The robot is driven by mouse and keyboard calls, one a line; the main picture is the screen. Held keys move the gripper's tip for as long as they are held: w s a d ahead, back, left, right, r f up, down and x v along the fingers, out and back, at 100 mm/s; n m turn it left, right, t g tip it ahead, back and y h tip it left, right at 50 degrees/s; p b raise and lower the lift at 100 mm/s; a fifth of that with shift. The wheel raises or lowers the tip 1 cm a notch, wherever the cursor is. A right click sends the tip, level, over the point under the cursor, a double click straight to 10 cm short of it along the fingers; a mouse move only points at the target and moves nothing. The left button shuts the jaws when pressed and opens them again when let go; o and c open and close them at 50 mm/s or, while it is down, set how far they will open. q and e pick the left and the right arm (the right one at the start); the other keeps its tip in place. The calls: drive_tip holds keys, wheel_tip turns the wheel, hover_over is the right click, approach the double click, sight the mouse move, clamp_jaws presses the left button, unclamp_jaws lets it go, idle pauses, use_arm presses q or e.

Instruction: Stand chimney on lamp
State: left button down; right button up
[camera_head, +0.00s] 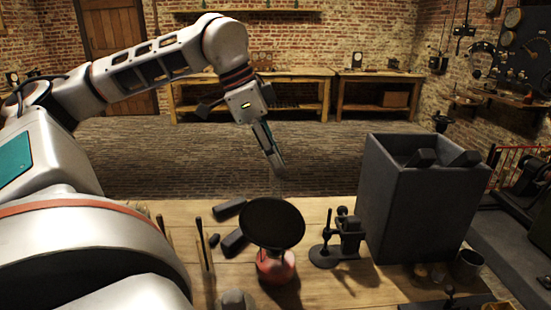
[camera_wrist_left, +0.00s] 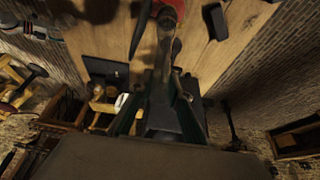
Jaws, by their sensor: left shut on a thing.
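The lamp (camera_head: 275,266) has a red body and stands on the wooden table. A wide black disc (camera_head: 272,222) is above it and hides its top from the head camera. Part of the red body also shows at the top edge of the left wrist view (camera_wrist_left: 173,8). My left gripper (camera_head: 276,164) hangs beyond the table's far edge, above and behind the lamp, apart from it. Its fingers (camera_wrist_left: 168,78) are close together on a slim, see-through thing that seems to be the chimney; its outline is hard to make out. My right gripper is not in view.
A large dark open box (camera_head: 408,205) stands on the table at the right, with blocks at its top. A small black stand (camera_head: 338,240) is between box and lamp. Dark blocks (camera_head: 232,242) and upright rods (camera_head: 204,245) are left of the lamp. Small cups (camera_head: 469,264) stand front right.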

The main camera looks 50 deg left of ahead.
use_arm(q)
drive_tip(key=c, duration=1.9)
unclamp_jaws()
drive_tip(key=shift+f, duration=0.15)
drive_tip(key=v, duration=1.2)
drive_tip(key=shift+w+r+p, duration=0.1)
drive_tip(key=shift+r+p, duration=0.1)
drive_tip(key=shift+p, duration=0.15)
